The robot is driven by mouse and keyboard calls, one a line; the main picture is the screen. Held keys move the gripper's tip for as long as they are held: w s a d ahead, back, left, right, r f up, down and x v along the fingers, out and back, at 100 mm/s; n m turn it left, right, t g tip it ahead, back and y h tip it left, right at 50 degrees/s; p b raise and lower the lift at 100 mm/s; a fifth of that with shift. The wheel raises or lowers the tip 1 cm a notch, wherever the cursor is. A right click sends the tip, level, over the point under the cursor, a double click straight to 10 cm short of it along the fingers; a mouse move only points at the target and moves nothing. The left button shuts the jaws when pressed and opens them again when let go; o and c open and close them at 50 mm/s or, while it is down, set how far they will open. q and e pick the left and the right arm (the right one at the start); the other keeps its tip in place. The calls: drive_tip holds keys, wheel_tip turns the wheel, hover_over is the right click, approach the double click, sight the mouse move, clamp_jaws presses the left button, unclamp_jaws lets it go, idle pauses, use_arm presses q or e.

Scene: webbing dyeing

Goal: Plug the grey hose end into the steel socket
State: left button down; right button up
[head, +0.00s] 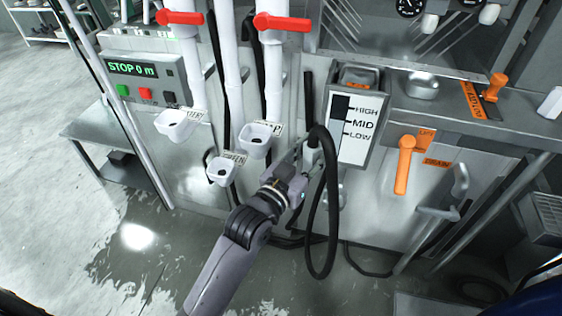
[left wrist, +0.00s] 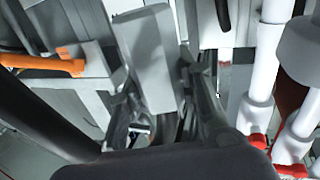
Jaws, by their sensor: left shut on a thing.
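My left gripper (head: 303,165) reaches up from the bottom of the head view and is shut on the grey hose end (head: 312,154), in front of the machine's steel panel. The black hose (head: 332,215) rises from this end, bends over and hangs in a long loop on the right. In the left wrist view, the gripper fingers (left wrist: 165,105) show close up, with a grey block between and beyond them. I cannot tell a clear steel socket. A small steel fitting (head: 339,196) shows behind the hose, partly hidden. My right gripper is not in view.
The HIGH/MID/LOW gauge box (head: 357,127) stands close to the right of the hose. White funnels (head: 258,135) and pipes with red handles (head: 283,22) stand to the left. An orange lever (head: 404,163) and steel tap are farther right. The wet floor (head: 140,245) at lower left is open.

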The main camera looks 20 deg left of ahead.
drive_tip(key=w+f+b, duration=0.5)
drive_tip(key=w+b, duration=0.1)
drive_tip(key=b, duration=0.3)
use_arm(q)
drive_tip(key=shift+w+d+f+m+g+h+b, duration=0.4)
drive_tip(key=shift+w+d+f+b, duration=0.65)
drive_tip(key=shift+f, duration=1.4)
drive_tip(key=shift+w+d+f+m+g+h+b, duration=0.15)
drive_tip(key=shift+w+d+f+m+h+b, duration=0.75)
drive_tip(key=shift+f, duration=1.6)
drive_tip(key=shift+w+d+f+g+h+b, duration=0.25)
drive_tip(key=shift+w+d+f+b, duration=0.5)
drive_tip(key=shift+w+d+f, duration=1.2)
drive_tip(key=shift+s+a+f+b, duration=0.1)
drive_tip(key=shift+s+f+b, duration=0.15)
drive_tip(key=shift+f, duration=0.4)
drive_tip(key=shift+s+a+f+b, duration=0.1)
drive_tip(key=shift+s+f+b, duration=0.15)
drive_tip(key=shift+f, duration=0.35)
drive_tip(key=shift+s+a+f+b, duration=0.1)
drive_tip(key=shift+s+f+b, duration=0.15)
drive_tip(key=shift+f, duration=0.4)
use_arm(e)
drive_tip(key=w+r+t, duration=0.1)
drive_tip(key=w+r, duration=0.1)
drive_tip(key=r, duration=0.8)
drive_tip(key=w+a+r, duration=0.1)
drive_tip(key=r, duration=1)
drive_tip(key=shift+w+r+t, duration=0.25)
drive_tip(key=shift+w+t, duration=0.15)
